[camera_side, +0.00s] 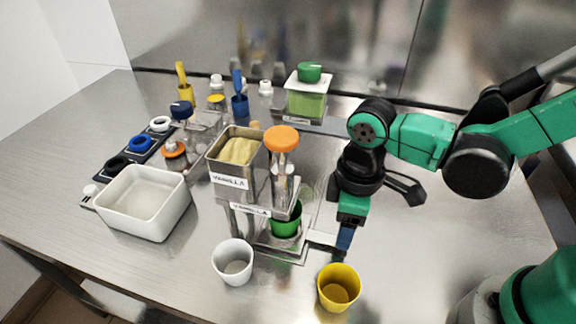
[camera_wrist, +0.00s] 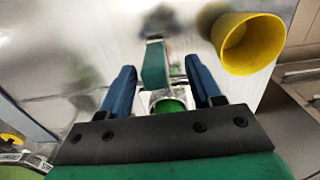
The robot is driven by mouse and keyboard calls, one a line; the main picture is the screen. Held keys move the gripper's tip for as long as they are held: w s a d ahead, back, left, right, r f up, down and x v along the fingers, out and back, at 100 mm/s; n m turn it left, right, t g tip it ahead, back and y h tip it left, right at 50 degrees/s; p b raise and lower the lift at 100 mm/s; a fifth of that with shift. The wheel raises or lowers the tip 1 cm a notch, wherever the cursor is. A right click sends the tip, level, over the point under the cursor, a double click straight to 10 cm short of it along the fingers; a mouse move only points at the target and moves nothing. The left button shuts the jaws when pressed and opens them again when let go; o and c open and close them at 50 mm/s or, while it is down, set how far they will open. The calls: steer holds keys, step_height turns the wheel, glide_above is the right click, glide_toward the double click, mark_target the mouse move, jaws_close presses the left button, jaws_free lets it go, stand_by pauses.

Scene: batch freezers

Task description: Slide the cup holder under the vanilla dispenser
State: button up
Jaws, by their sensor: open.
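A metal container (camera_side: 230,180) holds pale yellow contents; its front label is hard to read but looks like vanilla. It stands on a metal frame beside a clear dispenser tube with an orange cap (camera_side: 282,138). The cup holder appears to be the low metal piece (camera_side: 322,239) with a flat tab extending right. A green cup (camera_side: 286,222) stands at it, below the orange-capped tube; it also shows in the wrist view (camera_wrist: 168,106). My gripper (camera_side: 345,238) is open, pointing down at the tab's right end. In the wrist view, its blue fingers (camera_wrist: 160,66) flank a teal upright piece.
A white cup (camera_side: 233,262) and a yellow cup (camera_side: 339,288) stand in front. A white tub (camera_side: 142,202) is at left. A green-lidded container (camera_side: 308,95) stands behind. Several bottles and utensils are at back left.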

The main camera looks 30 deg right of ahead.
steer(key=shift+r, duration=1.6)
steer(key=w+d+r+m+t, duration=0.1)
steer(key=d+r+m+t, duration=0.2)
steer(key=d, duration=0.3)
steer(key=w+d+r+m+t, duration=0.1)
steer(key=d+r+m+t, duration=0.2)
steer(key=d+m+t, duration=0.1)
steer(key=shift+w+d+m, duration=0.35)
steer(key=shift+d+m, duration=0.5)
steer(key=shift+m, duration=0.15)
steer(key=shift+f, duration=0.1)
